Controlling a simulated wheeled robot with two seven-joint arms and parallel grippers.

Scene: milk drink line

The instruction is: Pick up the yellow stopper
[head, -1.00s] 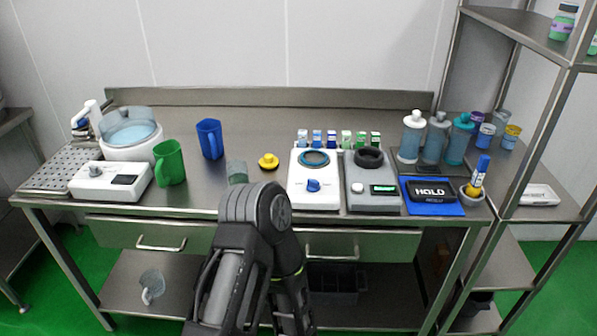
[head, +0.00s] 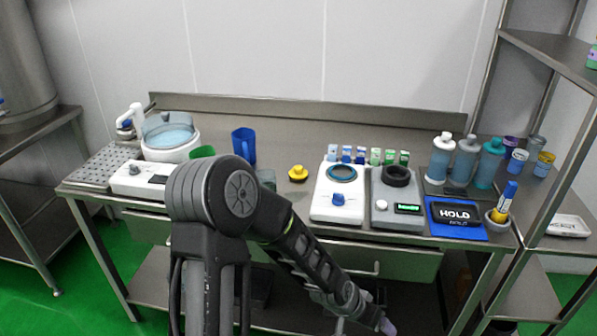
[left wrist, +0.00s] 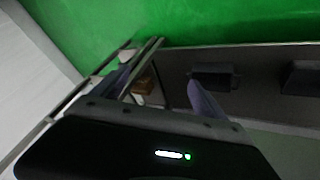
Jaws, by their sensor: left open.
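The yellow stopper (head: 298,173) stands on the steel bench top, left of the white device with a blue knob. It shows only in the head view, with nothing touching it. My left arm rises in front of the bench and bends down to the right. My left gripper (head: 374,314) is low in front of the bench, below the top and well right of the stopper. In the left wrist view my left gripper (left wrist: 162,78) has its two fingers apart with nothing between them. My right gripper is not in view.
The white device (head: 327,205) and a grey scale (head: 383,212) stand right of the stopper. A blue jug (head: 244,147) stands behind left. A clear cup (head: 267,179) and green jug (head: 202,152) are partly hidden by my arm. Bench top behind the stopper is clear.

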